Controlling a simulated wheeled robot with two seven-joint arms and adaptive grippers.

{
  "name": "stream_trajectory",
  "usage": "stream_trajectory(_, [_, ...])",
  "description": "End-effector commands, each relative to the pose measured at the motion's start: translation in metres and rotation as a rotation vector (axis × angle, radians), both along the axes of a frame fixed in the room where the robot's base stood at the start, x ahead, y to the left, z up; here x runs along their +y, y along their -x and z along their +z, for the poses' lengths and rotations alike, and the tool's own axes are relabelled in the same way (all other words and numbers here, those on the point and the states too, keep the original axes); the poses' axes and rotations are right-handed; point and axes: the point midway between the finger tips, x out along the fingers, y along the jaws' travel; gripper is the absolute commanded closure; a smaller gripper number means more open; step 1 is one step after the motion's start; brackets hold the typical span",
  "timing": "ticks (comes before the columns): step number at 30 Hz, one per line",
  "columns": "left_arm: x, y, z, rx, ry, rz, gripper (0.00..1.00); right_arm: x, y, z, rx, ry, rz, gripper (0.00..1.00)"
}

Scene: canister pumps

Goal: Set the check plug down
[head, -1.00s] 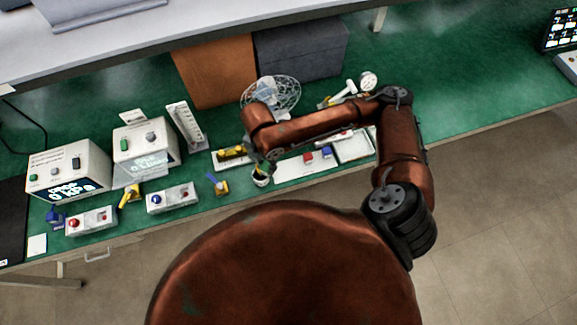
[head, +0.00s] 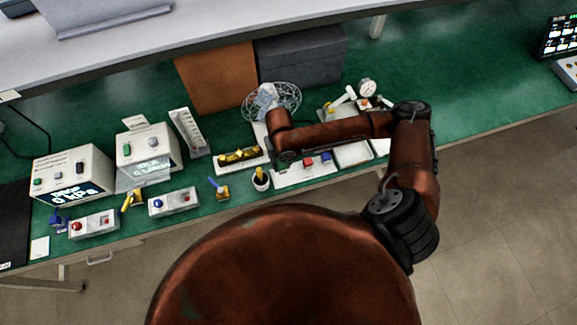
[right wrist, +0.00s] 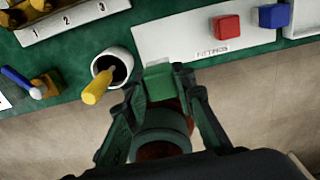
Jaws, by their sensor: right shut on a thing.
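My right gripper (right wrist: 155,88) is shut on the green check plug (right wrist: 159,84) in the right wrist view, with a fingertip on each side of it. The plug is over the left end of a white fittings board (right wrist: 188,37); I cannot tell whether it touches the board. A red block (right wrist: 226,27) and a blue block (right wrist: 273,16) sit on the board, to the right of the plug. In the head view the right gripper (head: 283,164) is mostly hidden under my forearm, at the left end of the board. My left gripper is not in view.
A white cup (right wrist: 112,62) holding a yellow-handled tool (right wrist: 97,86) stands just left of the gripper. A numbered rack (head: 240,158) with brass pieces is behind it. A blue-handled valve (head: 220,189) stands further left. The board between plug and red block is clear.

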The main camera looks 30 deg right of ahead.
Motion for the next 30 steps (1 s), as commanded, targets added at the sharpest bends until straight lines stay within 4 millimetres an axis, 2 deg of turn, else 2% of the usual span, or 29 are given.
stream_trajectory(1, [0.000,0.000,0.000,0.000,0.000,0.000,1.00,-0.007,-0.001,-0.013,0.006,0.000,-0.003,1.00])
stream_trajectory(3, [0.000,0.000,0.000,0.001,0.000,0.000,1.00,-0.016,-0.005,-0.025,0.005,0.000,-0.003,1.00])
stream_trajectory(7, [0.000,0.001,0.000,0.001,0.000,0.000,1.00,-0.028,-0.010,-0.040,0.004,-0.001,-0.002,1.00])
stream_trajectory(14, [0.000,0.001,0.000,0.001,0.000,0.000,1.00,-0.036,-0.014,-0.052,0.004,-0.002,-0.001,1.00])
stream_trajectory(16, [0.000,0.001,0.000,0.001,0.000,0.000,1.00,-0.042,-0.015,-0.058,0.004,0.000,-0.001,1.00])
stream_trajectory(21, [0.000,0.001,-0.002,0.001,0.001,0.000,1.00,-0.040,-0.015,-0.084,0.004,-0.002,0.000,1.00])
stream_trajectory(30, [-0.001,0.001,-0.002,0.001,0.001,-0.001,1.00,-0.040,-0.016,-0.087,0.003,-0.002,0.001,1.00])
